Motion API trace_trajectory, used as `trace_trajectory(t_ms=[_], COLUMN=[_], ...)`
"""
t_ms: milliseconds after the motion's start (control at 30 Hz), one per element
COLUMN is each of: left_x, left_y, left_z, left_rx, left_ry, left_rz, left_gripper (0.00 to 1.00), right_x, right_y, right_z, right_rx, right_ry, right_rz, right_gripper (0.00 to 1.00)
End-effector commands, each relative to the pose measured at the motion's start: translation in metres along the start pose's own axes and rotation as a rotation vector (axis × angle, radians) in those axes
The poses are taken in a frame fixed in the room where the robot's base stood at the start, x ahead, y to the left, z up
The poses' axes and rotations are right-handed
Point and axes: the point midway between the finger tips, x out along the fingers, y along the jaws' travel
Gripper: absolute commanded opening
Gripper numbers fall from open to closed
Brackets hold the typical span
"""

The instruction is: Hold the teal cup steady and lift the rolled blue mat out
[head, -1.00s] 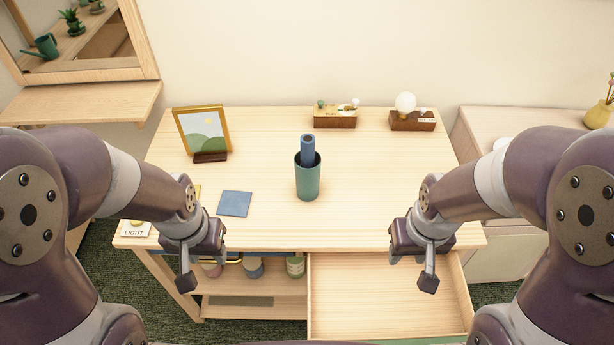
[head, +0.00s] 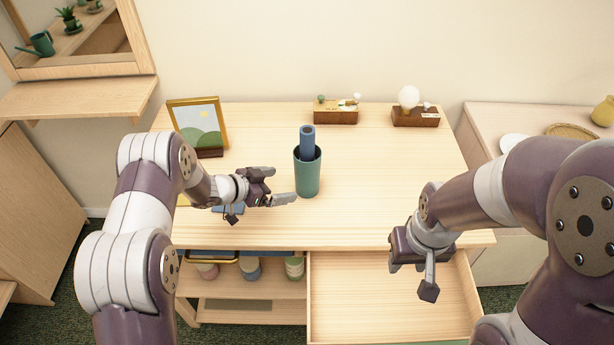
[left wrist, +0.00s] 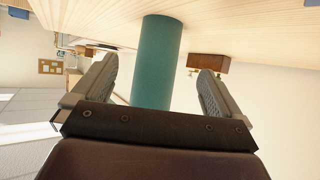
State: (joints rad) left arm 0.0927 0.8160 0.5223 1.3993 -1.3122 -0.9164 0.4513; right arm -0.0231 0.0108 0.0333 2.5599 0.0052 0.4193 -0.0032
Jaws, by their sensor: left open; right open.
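The teal cup (head: 307,177) stands upright near the middle of the wooden table. The rolled blue mat (head: 307,143) stands in it, its upper part sticking out above the rim. My left gripper (head: 285,199) is open just left of the cup, pointing at it. In the left wrist view the teal cup (left wrist: 158,60) shows between and beyond the two open fingers (left wrist: 158,85); I cannot tell if either touches it. My right gripper (head: 428,290) is open and empty, pointing down above the open drawer at the front right.
A picture frame (head: 199,127) stands at the back left. Two wooden blocks with small items (head: 336,117) (head: 415,119) stand at the back. The open drawer (head: 390,300) looks empty. The table right of the cup is clear.

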Motion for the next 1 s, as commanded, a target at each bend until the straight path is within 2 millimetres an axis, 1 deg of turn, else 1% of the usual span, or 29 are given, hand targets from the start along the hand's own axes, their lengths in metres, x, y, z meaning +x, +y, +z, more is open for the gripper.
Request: trace_trajectory(t_ms=[100,300,500,600,700,933,967,1000], left_x=[0.018,0.057,0.085,0.093,0.097,0.097,0.097,0.097], left_y=[0.001,0.001,0.001,0.000,0.000,0.000,0.000,0.000], left_z=[0.005,0.007,0.002,0.001,0.000,-0.001,-0.001,-0.001], left_rx=[0.005,0.005,0.005,0.004,0.004,0.003,0.003,0.003], left_ry=[0.002,0.001,0.001,0.000,0.000,0.000,0.000,0.001], left_rz=[0.005,0.003,0.002,0.001,0.000,0.000,0.000,0.000], left_gripper=[1.00,1.00,1.00,1.00,1.00,1.00,0.97,0.84], right_x=[0.016,0.044,0.053,0.056,0.056,0.056,0.056,0.056], right_y=[0.000,0.000,0.000,0.000,0.000,0.000,0.000,0.000], right_z=[0.002,0.005,0.006,0.007,0.007,0.007,0.007,0.007], right_rx=[0.000,0.000,0.000,0.000,0.000,0.000,0.000,0.000], right_ry=[0.000,0.000,0.000,0.000,0.000,0.000,0.000,0.000], right_rz=[0.000,0.000,0.000,0.000,0.000,0.000,0.000,0.000], right_gripper=[0.43,0.43,0.43,0.43,0.43,0.43,0.43,0.43])
